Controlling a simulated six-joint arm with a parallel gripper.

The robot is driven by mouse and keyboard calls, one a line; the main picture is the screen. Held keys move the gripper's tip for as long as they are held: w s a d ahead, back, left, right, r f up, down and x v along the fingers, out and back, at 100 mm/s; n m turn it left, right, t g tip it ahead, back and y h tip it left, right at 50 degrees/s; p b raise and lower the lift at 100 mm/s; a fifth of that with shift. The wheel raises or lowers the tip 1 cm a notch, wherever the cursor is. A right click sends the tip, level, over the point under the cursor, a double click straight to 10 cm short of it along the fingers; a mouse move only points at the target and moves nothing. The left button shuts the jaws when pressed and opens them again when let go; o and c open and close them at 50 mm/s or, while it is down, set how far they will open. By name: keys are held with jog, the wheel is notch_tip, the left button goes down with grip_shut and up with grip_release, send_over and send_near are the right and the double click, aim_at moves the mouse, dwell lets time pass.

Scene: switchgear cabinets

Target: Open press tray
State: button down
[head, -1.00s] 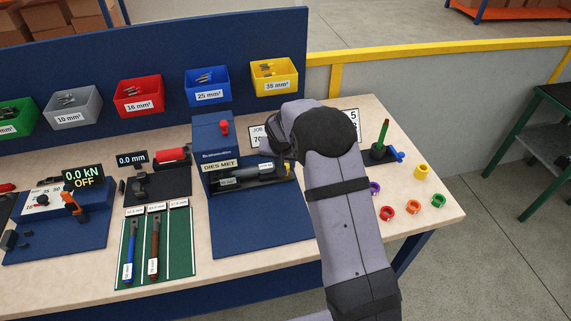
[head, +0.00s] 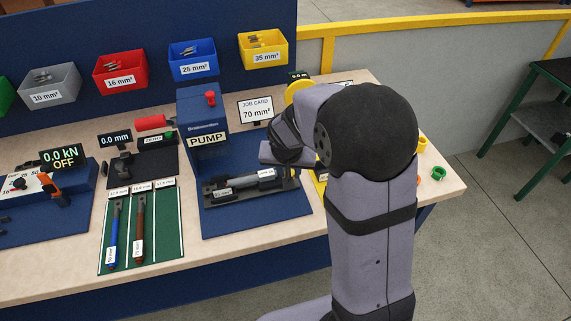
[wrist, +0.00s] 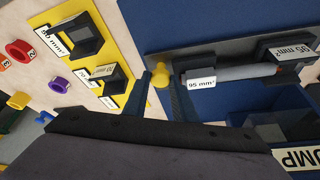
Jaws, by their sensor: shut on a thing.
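The blue press (head: 205,115) stands on the bench, with a PUMP sign on its front. Its dark tray (head: 285,195) sits out in front of the press body, over the blue base plate. A grey cable piece with labels (head: 240,180) lies along the tray; in the wrist view it (wrist: 235,73) has a 95 mm² tag and a copper-coloured part. My gripper (wrist: 162,95) is shut on a yellow knob (wrist: 161,74) at the tray's end.
A job card (head: 255,108) reading 70 mm² stands behind the tray. A yellow board (wrist: 85,55) with black die holders lies beside the gripper, with coloured rings beyond it. A green mat (head: 160,235) with blue and brown tools lies left of the press.

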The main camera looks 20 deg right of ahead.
jog(key=shift+s, duration=0.25)
jog(key=c, duration=1.8)
grip_release()
jog(key=shift+o, duration=0.2)
jog(key=b+v, duration=0.1)
jog(key=v, duration=0.6)
jog(key=shift+r, duration=0.2)
jog(key=shift+s, duration=0.1)
